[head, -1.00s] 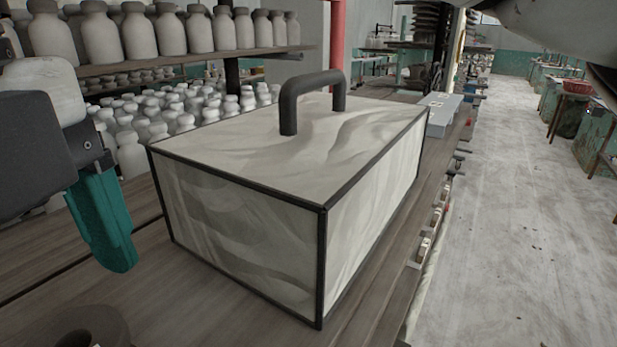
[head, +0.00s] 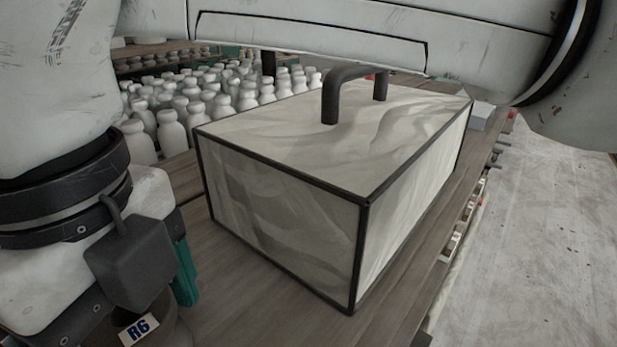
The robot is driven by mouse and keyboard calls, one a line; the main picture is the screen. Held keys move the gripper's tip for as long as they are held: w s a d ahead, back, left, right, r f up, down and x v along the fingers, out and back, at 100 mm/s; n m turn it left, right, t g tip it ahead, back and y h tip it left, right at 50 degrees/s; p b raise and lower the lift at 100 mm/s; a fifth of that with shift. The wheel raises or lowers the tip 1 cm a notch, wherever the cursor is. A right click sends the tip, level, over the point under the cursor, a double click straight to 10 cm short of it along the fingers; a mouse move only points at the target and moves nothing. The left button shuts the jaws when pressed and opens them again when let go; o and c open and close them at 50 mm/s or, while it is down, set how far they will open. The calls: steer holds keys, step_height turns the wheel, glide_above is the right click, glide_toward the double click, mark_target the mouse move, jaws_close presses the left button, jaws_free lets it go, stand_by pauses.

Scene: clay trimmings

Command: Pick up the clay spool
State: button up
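The clay spool (head: 177,329) is most likely the dark grey-brown round thing at the bottom left of the head view. Only a small part of its side shows; my gripper and the picture edge hide the rest. My gripper (head: 184,288) is at the lower left, pointing down, right above or at the spool. One teal finger shows beside the dark housing and the other is hidden. I cannot tell whether the fingers are apart or touch the spool.
A large box (head: 285,225) with pale marbled panels, black edges and a black top handle (head: 331,98) stands just right of my gripper. Many white bottles (head: 172,132) stand behind. Bare wooden bench top (head: 240,290) shows before the box. My arm crosses the top.

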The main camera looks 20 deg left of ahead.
steer(key=c, duration=1.1)
steer(key=shift+o, duration=0.2)
steer(key=shift+r, duration=0.1)
